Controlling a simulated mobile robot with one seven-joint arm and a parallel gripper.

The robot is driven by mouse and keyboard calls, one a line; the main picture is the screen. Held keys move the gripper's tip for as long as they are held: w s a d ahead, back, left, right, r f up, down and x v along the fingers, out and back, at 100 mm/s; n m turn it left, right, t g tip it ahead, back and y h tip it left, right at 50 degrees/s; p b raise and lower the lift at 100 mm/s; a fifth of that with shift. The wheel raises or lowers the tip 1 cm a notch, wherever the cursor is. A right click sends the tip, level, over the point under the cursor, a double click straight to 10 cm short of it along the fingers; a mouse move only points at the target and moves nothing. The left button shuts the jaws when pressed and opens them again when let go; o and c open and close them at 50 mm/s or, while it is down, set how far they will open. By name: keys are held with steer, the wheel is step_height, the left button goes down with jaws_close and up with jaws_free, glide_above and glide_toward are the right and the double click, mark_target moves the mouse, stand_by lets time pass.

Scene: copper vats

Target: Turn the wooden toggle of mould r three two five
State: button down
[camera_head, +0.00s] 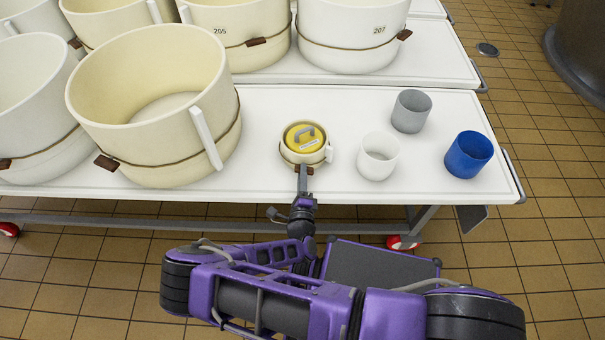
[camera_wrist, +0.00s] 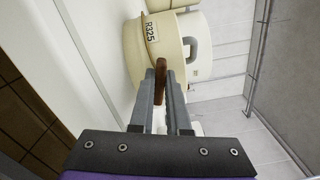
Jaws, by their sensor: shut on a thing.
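The small cream mould (camera_head: 289,158) with a yellow lid and grey handle stands near the front edge of the white table. In the wrist view the mould (camera_wrist: 146,65) carries a label (camera_wrist: 151,32) reading R325. Its brown wooden toggle (camera_wrist: 160,78) sits between the two grey fingers of my gripper (camera_wrist: 162,92). My gripper (camera_head: 303,178) reaches the mould from the front and is shut on the toggle. The toggle lies along the line of the fingers in the wrist view. The fingers partly hide its near end.
A white cup (camera_head: 377,157), a grey cup (camera_head: 411,111) and a blue cup (camera_head: 468,155) stand right of the mould. A large cream mould (camera_head: 150,150) stands close on the left. Moulds marked 205 (camera_head: 235,45) and 207 (camera_head: 350,40) stand on a table behind.

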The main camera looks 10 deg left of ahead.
steer(key=shift+f+n+b, duration=0.1)
steer(key=shift+n+b, duration=0.2)
steer(key=shift+n, duration=1.4)
steer(key=c, duration=0.9)
jaws_free()
steer(key=p+v, duration=0.1)
steer(key=v, duration=1.6)
steer(key=shift+s+a, duration=0.1)
steer(key=shift+s, duration=0.1)
